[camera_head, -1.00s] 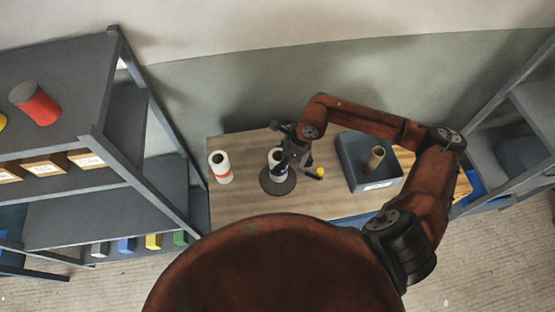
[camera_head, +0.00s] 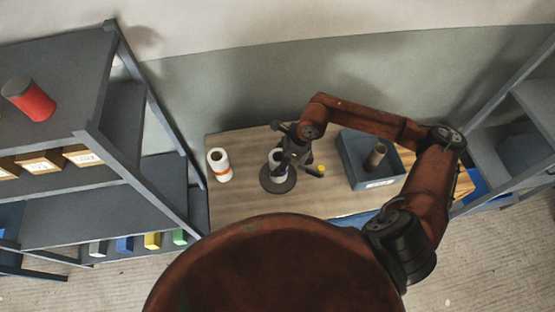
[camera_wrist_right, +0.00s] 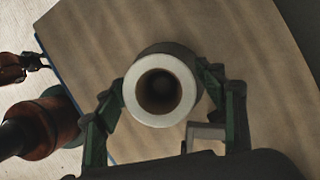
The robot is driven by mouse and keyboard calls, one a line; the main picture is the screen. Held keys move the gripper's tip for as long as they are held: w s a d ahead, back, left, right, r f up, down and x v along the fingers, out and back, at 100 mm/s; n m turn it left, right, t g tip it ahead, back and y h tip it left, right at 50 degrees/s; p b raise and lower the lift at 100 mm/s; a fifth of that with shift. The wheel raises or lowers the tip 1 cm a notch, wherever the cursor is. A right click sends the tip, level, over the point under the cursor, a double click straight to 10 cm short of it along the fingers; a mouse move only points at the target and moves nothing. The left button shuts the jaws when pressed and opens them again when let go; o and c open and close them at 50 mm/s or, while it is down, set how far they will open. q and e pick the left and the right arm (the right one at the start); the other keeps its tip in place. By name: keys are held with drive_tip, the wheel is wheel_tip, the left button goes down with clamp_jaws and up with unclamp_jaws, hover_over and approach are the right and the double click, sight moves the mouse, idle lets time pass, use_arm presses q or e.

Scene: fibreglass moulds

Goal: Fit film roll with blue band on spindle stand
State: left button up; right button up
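My right gripper (camera_head: 285,158) is over the wooden table and has its fingers on both sides of a pale film roll (camera_head: 275,155). In the right wrist view the roll (camera_wrist_right: 129,95) stands between the green-padded fingers, its hollow end facing the camera. The fingertips appear to touch its sides. The spindle stand's dark round base (camera_head: 278,187) shows directly below the roll in the head view. I cannot tell whether the roll rests on it; the spindle and blue band are not clear. An orange-brown arm part with a small dark claw, probably my left gripper (camera_wrist_right: 38,62), shows beyond the table edge.
A white roll with an orange-red band (camera_head: 219,166) stands left of the stand. A yellow-ended dark object (camera_head: 319,170) lies right of it. A blue-grey bin (camera_head: 352,172) holding a brown core (camera_head: 376,156) is further right. Shelves flank the table (camera_head: 235,205).

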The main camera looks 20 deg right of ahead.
drive_tip(key=shift+o, duration=0.2)
drive_tip(key=shift+d, duration=0.1)
drive_tip(key=v, duration=1.2)
drive_tip(key=shift+a, duration=0.25)
